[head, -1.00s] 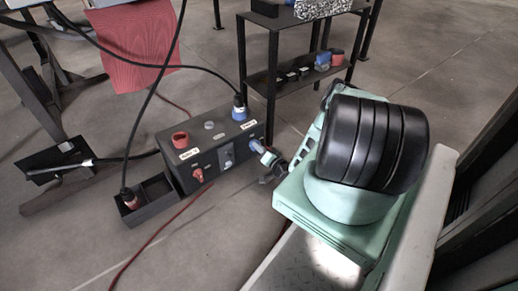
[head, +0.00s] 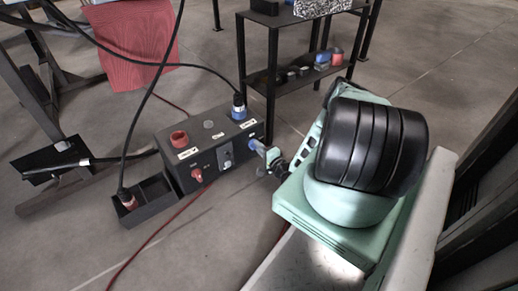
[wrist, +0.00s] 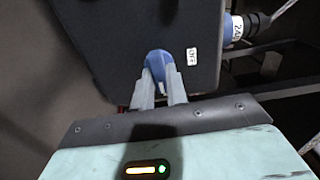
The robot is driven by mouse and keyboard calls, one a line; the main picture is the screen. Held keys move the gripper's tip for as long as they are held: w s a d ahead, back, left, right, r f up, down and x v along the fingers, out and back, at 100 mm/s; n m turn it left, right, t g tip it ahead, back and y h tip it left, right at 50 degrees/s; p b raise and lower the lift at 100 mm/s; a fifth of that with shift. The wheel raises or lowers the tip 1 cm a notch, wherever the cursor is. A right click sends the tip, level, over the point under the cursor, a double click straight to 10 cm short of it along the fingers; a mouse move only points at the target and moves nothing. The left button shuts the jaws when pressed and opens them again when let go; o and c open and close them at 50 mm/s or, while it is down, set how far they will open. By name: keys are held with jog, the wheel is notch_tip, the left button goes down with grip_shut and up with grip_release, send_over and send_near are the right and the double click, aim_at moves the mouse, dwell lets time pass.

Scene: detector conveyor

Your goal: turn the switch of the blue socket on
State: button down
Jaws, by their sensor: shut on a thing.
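The dark socket box (head: 211,165) stands on the floor in the head view. A blue plug is seated in the blue socket (head: 238,113) on its top right; a blue connector also shows at the right in the wrist view (wrist: 235,28). The blue switch (wrist: 158,66) is on the box face, and a small part of it shows in the head view (head: 257,145). My gripper (wrist: 160,85) is shut on the blue switch, one finger on each side. In the head view my gripper (head: 270,155) reaches the box from the right. The fingers hide part of the switch.
The red socket (head: 180,139) is on the box top and a red switch (head: 196,175) on its front. A black tray (head: 150,203) holding a red plug stands at left. A dark shelf (head: 300,72) stands behind. Cables cross the floor.

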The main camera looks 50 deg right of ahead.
dwell(0.4)
jog(key=c, duration=1.4)
grip_release()
